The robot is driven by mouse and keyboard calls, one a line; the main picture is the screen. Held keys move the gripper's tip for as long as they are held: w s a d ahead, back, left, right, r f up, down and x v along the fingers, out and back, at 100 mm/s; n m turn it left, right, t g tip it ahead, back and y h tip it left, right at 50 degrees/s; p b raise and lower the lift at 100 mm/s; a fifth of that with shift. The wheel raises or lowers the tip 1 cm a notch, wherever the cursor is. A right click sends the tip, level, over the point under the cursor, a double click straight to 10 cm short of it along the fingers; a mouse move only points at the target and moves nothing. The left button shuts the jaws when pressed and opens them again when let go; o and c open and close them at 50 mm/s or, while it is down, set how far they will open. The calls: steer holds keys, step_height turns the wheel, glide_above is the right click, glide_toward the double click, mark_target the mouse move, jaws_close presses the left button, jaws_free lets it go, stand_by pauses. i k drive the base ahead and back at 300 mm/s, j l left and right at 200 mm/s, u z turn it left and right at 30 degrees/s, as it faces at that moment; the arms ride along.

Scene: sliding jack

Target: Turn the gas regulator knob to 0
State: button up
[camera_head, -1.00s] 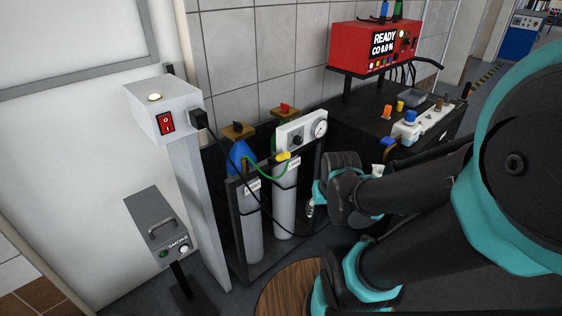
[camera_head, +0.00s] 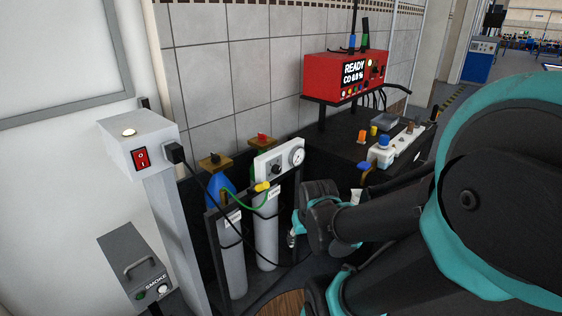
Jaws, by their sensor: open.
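The gas regulator is a white panel (camera_head: 262,160) with a round gauge (camera_head: 297,157) at its right end. Its small dark knob (camera_head: 276,169) sits left of the gauge, above the grey gas cylinders. The knob's exact setting is too small to read. My gripper (camera_head: 292,239) hangs low at the end of my dark and teal arm, to the right of and below the regulator. It is mostly hidden by my wrist. It is open and apart from the knob.
Grey cylinders (camera_head: 266,231) stand in a dark rack, with a green hose (camera_head: 240,203) and black cable around them. A white switch box (camera_head: 140,145) and a smoke unit (camera_head: 134,262) stand left. A dark cart (camera_head: 338,151) with a red analyser (camera_head: 343,75) stands right.

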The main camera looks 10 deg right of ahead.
mark_target(276, 170)
steer(key=k+l+z, duration=0.1)
steer(key=z, duration=0.25)
steer(key=k+l+z, duration=0.15)
steer(key=k+z, duration=0.2)
steer(key=k+l+z, duration=0.15)
steer(key=z, duration=0.2)
